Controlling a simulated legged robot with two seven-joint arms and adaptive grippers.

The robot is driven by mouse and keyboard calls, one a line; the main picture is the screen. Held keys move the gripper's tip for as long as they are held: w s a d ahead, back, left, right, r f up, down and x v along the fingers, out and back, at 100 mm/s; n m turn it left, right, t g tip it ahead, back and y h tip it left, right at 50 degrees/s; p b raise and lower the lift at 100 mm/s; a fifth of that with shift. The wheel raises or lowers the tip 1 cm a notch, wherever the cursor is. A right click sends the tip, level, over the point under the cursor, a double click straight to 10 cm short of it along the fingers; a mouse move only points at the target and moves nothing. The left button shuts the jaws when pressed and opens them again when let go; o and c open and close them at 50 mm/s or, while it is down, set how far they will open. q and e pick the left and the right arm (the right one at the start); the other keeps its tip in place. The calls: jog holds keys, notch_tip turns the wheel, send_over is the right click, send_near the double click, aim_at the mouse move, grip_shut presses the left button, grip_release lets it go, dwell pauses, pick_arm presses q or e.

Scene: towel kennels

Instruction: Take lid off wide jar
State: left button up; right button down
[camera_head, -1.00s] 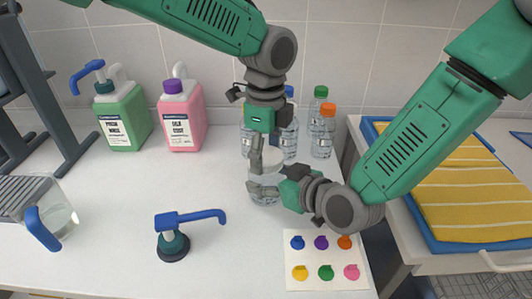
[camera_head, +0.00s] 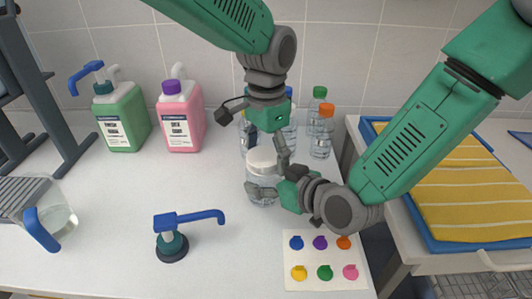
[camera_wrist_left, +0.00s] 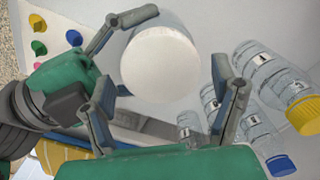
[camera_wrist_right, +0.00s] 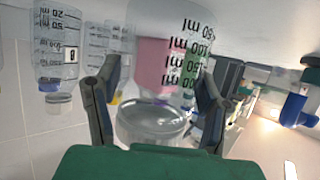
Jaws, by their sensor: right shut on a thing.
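The wide clear jar (camera_head: 261,192) stands upright on the counter with its white lid (camera_head: 262,158) on top. My right gripper (camera_head: 267,186) is shut around the jar's side; in the right wrist view its fingers flank the clear, marked wall of the jar (camera_wrist_right: 190,50). My left gripper (camera_head: 282,152) points down just above and beside the lid. In the left wrist view, its fingers are apart, with the round white lid (camera_wrist_left: 160,65) between and beyond them and a visible gap on the right side. The left gripper is open and empty.
Clear bottles (camera_head: 321,132) stand close behind the jar. Green (camera_head: 123,125) and pink (camera_head: 180,125) pump containers stand at back left. A blue pump head (camera_head: 174,240) and a clear container (camera_head: 55,215) are at left. A coloured-dot card (camera_head: 325,262) lies at front right.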

aim_at(267, 156)
pick_arm(q)
jog(key=shift+a+r, duration=0.1)
jog(key=shift+r, duration=2.25)
jog(key=shift+c, duration=0.2)
pick_arm(e)
jog(key=shift+d, duration=0.1)
pick_arm(q)
jog(key=m, duration=0.1)
jog(key=r+m, duration=0.1)
jog(key=m, duration=0.2)
jog(key=shift+s+r+m, duration=0.1)
jog(key=shift+r+m, duration=0.2)
jog(key=r+m, duration=0.1)
jog(key=m, duration=0.1)
jog(key=shift+r+m, duration=0.15)
jog(key=shift+m, duration=0.15)
jog(key=shift+a+m, duration=0.1)
jog(key=shift+m, duration=0.2)
notch_tip(267, 156, down, 8)
jog(key=shift+r, duration=0.15)
jog(key=shift+c, duration=0.4)
